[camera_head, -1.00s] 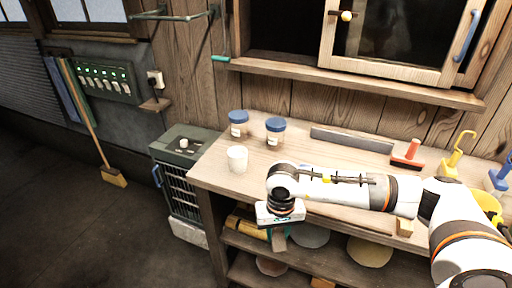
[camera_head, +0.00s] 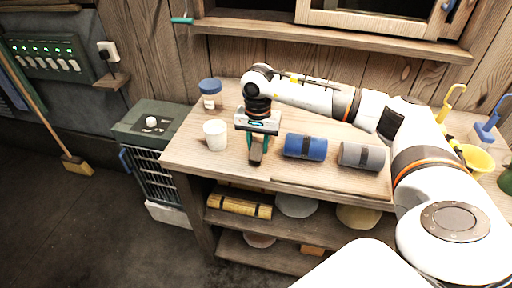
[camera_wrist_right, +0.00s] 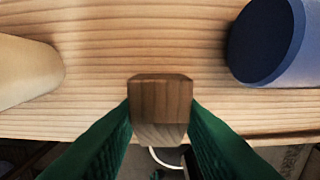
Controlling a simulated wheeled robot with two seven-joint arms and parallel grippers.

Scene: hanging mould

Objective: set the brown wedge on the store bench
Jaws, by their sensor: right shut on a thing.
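My right gripper (camera_head: 256,150) is shut on the brown wedge (camera_head: 256,153), a small dark wooden block. It holds the wedge over the front part of the wooden bench top (camera_head: 190,150), between the white cup and the blue roll. In the right wrist view the wedge (camera_wrist_right: 160,105) sits between the two green fingers (camera_wrist_right: 160,120), with its lower end face paler. The bench's wood grain (camera_wrist_right: 150,50) shows behind it. I cannot tell whether the wedge touches the bench. My left gripper is not in view.
A white cup (camera_head: 215,134) stands left of the gripper, a blue-lidded jar (camera_head: 210,95) behind it. A blue roll (camera_head: 305,147) and a grey roll (camera_head: 361,156) lie to the right. A yellow roll (camera_head: 240,206) is on the shelf below. A grey-green cabinet (camera_head: 150,122) stands left.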

